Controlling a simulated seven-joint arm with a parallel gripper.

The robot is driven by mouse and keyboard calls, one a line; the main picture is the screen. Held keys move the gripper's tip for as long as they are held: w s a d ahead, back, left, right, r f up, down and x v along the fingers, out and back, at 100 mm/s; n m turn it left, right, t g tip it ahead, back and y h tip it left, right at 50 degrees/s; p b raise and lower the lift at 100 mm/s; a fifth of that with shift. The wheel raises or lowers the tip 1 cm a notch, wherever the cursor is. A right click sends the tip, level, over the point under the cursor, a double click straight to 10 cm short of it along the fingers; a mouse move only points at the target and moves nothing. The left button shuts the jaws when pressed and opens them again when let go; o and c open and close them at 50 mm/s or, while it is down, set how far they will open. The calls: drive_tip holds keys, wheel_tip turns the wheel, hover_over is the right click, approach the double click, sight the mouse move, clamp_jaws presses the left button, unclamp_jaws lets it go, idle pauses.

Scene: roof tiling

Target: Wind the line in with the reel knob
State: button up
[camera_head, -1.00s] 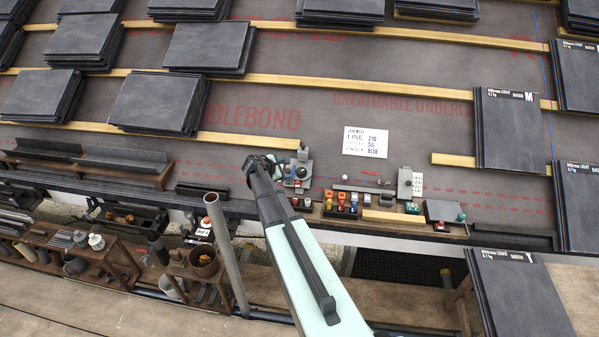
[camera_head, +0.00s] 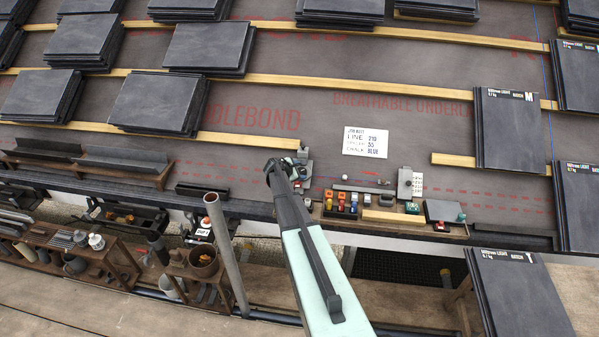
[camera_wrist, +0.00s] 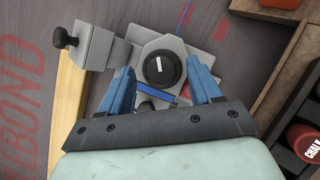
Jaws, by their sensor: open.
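A grey block device (camera_wrist: 205,62) lies under my gripper in the wrist view. It carries a black round dial (camera_wrist: 162,68) with a white mark, in a grey housing. A grey arm (camera_wrist: 95,45) at its upper left bears a small black knob (camera_wrist: 65,38). A blue line (camera_wrist: 186,14) runs up from the device. My gripper (camera_wrist: 160,88) is open, with one blue finger on each side of the lower part of the dial housing; contact cannot be told. In the head view my gripper (camera_head: 279,172) covers much of the device (camera_head: 304,165).
A wooden tray (camera_head: 452,232) with small coloured parts stands to the right. A job sheet (camera_head: 365,142) lies on the underlay above. A timber batten (camera_wrist: 70,110) runs left of the device in the wrist view. A red chalk bottle (camera_wrist: 304,141) is at lower right.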

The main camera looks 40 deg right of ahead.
drive_tip(key=shift+d+f, duration=0.25)
drive_tip(key=shift+d, duration=0.1)
drive_tip(key=shift+w, duration=0.1)
drive_tip(key=c, duration=1)
